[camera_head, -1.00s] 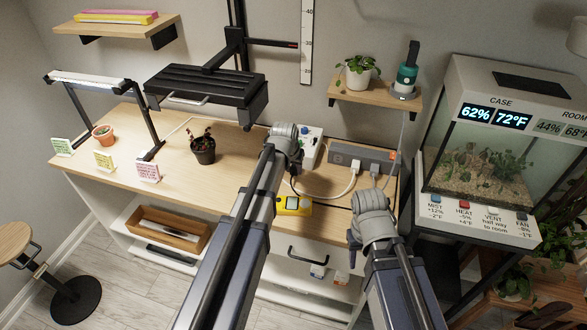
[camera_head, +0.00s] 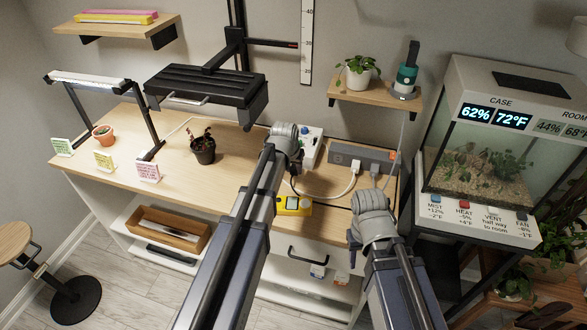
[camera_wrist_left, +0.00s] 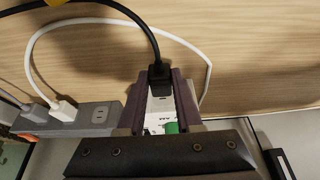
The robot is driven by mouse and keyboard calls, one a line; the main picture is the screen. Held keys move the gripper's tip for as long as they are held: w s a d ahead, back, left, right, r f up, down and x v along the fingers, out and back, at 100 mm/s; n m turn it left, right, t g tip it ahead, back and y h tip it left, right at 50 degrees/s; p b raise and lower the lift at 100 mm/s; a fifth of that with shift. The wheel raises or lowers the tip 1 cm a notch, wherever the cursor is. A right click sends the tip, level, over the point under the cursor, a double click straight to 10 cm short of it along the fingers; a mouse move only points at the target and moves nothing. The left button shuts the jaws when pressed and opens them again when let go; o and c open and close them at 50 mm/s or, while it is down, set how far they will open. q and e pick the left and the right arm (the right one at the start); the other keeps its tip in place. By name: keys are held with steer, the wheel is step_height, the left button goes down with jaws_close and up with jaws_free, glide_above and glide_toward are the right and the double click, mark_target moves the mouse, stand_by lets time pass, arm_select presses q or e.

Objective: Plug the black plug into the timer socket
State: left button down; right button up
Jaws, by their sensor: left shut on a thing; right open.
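The black plug (camera_wrist_left: 160,80) is between the fingers of my left gripper (camera_wrist_left: 159,86) in the left wrist view, with its black cord arching up and to the left. The white timer (camera_head: 311,148) stands at the back of the bench in the head view, partly behind my left gripper (camera_head: 290,150). In the left wrist view, part of the timer (camera_wrist_left: 157,120) with a green button shows between the fingers, close to the plug. I cannot tell whether the plug touches the socket. My right gripper (camera_head: 374,192) is open near the bench's right end, its fingers mostly hidden by the wrist.
A grey power strip (camera_head: 362,157) with a white plug and cord lies right of the timer. A yellow device (camera_head: 293,205) lies near the bench's front edge. A terrarium (camera_head: 480,165) stands at the right.

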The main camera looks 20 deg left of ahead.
arm_select(q)
steer(key=shift+w, duration=0.75)
steer(key=c, duration=0.5)
jaws_free()
steer(key=p+v, duration=0.7)
steer(key=shift+s+r, duration=0.2)
steer(key=shift+r, duration=0.2)
